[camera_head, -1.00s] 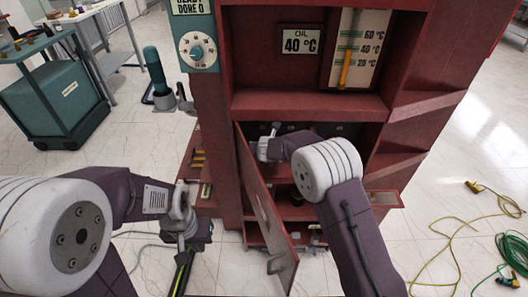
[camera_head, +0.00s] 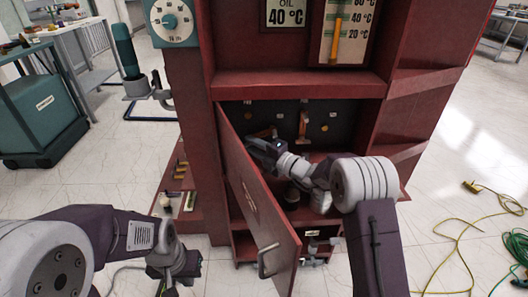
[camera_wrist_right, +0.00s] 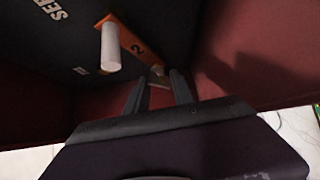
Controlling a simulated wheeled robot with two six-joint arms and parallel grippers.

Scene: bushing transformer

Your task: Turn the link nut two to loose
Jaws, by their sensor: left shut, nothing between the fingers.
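An orange link bar marked 2 (camera_wrist_right: 137,46) lies on the dark panel in the right wrist view, with a white post (camera_wrist_right: 110,48) standing near its upper end. A small pale piece (camera_wrist_right: 158,71) shows at its lower end; I cannot tell if it is the nut. My right gripper (camera_wrist_right: 157,78) has its dark fingers apart, one on each side of that end; contact is not clear. In the head view the right gripper (camera_head: 262,147) reaches into the cabinet's lower bay, partly hiding an orange bar (camera_head: 266,132). My left gripper (camera_head: 168,287) is shut and empty at lower left.
The red cabinet door (camera_head: 255,205) stands open just left of my right arm. The bay's side wall (camera_wrist_right: 235,60) is close to the right gripper. Another orange bar (camera_head: 303,121) is further right on the panel. Cables (camera_head: 470,225) lie on the floor at right.

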